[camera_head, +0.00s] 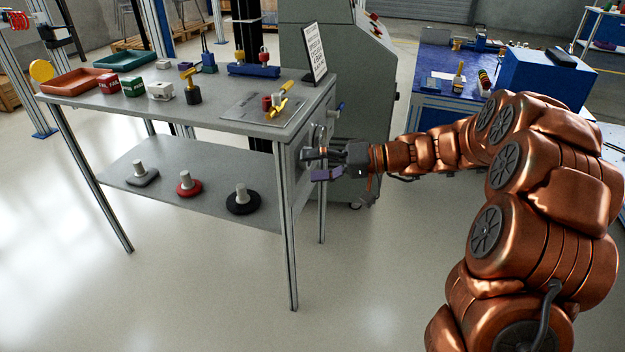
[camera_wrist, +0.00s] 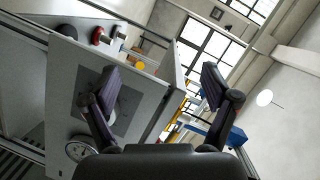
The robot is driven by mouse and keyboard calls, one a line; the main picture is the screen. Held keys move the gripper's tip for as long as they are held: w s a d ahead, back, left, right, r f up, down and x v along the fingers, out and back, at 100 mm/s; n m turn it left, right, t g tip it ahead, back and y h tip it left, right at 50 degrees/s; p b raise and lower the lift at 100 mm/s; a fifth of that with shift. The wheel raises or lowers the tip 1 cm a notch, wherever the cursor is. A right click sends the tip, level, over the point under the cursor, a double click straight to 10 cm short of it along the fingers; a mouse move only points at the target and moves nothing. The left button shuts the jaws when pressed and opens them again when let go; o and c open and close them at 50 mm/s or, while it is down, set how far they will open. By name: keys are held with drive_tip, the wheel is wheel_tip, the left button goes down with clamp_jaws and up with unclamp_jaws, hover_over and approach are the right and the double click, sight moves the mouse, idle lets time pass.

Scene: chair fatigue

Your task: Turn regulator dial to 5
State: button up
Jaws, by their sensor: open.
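My gripper (camera_head: 318,165) is beside the grey end panel of the workbench, with its fingers pointing at the panel. In the wrist view my gripper (camera_wrist: 163,82) is open and nothing is between the two fingers. The panel (camera_wrist: 67,85) carries a darker square plate (camera_wrist: 92,92), and the left finger lies across this plate in the picture. A pale rounded part shows behind that finger; I cannot tell whether it is the regulator dial. No dial number is readable.
The workbench top (camera_head: 225,97) holds a red tray (camera_head: 78,82), a green tray (camera_head: 92,60), small boxes and a sign (camera_head: 314,52). Several round weights stand on its lower shelf (camera_head: 215,190). A grey machine cabinet (camera_head: 352,80) stands behind. The floor in front is clear.

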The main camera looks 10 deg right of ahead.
drive_tip(key=w+d+f+m+t+b, duration=0.1)
drive_tip(key=w+d+f+t+b, duration=0.4)
drive_tip(key=w+d, duration=0.35)
drive_tip(key=f+b+x, duration=0.1)
drive_tip(key=x, duration=0.6)
drive_tip(key=shift+s+a, duration=0.15)
drive_tip(key=shift+s, duration=0.2)
drive_tip(key=c, duration=1.2)
drive_tip(key=shift+o, duration=0.2)
drive_tip(key=shift+m, duration=0.3)
